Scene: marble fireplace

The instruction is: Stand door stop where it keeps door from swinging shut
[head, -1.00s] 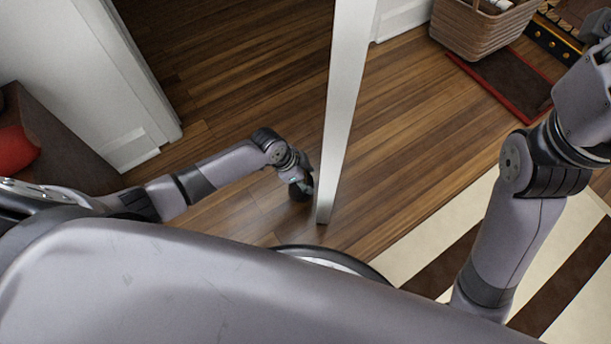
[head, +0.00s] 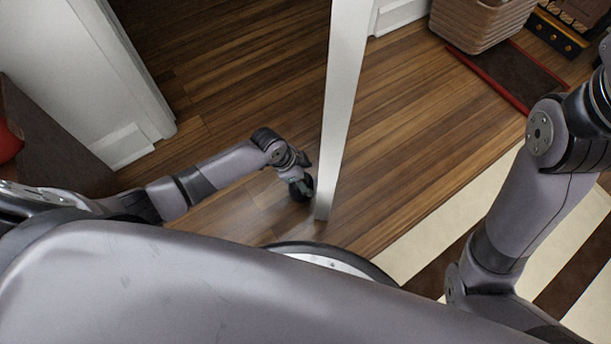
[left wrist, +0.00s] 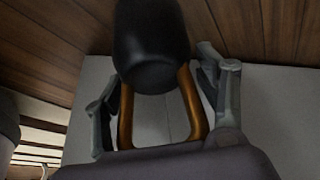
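The door stop is a black rounded weight with a brown-orange loop handle. In the left wrist view the door stop (left wrist: 152,50) lies between the fingers of my left gripper (left wrist: 160,80), its handle toward the palm. The fingers are spread on either side, with a gap on the right; they look open. In the head view the door stop (head: 301,190) is a small dark shape low by the floor, just left of the white door's (head: 341,100) near edge, partly hidden by my left gripper (head: 297,177). Whether it touches the door cannot be told. My right gripper is out of view.
A white door frame (head: 125,145) stands at the left beside a brown piece of furniture (head: 50,130). Bare wood floor (head: 420,130) lies right of the door. A wicker basket (head: 475,25), a red-edged mat (head: 515,75) and a striped rug (head: 440,225) are farther right.

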